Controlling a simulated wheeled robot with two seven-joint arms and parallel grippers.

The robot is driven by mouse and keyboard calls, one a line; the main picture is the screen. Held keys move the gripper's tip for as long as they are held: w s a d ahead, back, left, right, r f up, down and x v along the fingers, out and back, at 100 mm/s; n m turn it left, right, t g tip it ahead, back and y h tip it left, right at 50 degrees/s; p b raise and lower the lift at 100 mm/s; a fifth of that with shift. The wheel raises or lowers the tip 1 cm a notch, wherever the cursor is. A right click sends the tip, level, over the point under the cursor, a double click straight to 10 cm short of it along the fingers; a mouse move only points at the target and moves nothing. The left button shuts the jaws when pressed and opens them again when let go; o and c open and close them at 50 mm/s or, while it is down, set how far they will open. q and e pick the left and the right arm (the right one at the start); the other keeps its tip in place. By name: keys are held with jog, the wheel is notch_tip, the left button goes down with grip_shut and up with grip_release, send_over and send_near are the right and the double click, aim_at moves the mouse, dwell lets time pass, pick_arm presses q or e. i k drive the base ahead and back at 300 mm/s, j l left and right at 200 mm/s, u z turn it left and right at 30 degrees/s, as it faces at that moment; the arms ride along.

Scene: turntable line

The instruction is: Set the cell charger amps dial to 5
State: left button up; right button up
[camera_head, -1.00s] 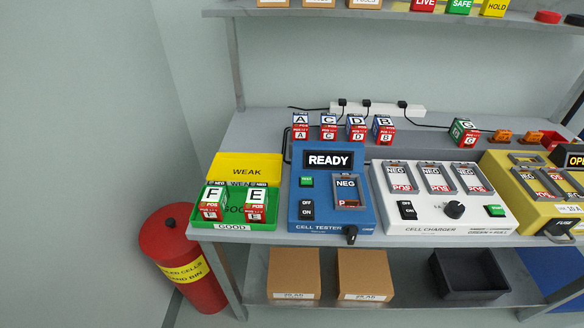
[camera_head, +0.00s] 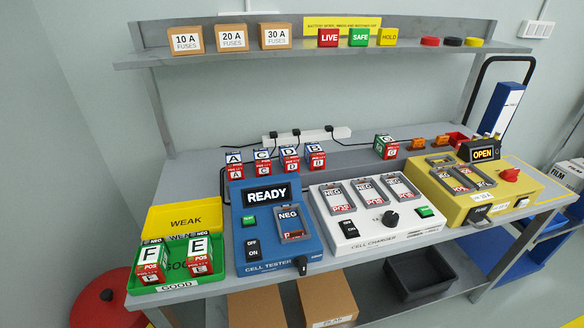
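The white cell charger (camera_head: 349,233) stands on the bench, right of the blue cell tester (camera_head: 273,244). Its black round amps dial (camera_head: 391,218) is on the lower front of its top; the dial's setting is too small to read. Three slots with NEG and POS marks (camera_head: 366,192) lie behind the dial. A black OFF/ON switch (camera_head: 349,228) is left of the dial and a green button (camera_head: 424,212) is right of it. Neither of my grippers shows in the view.
A yellow unit (camera_head: 440,205) with an OPEN display stands right of the charger. Green and yellow trays (camera_head: 180,280) with cells F and E are at left. Lettered cells (camera_head: 290,160) stand behind. A shelf (camera_head: 300,52) hangs above. The bench before the charger is narrow.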

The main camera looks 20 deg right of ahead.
aim_at(391, 219)
jog(key=z, duration=1.3)
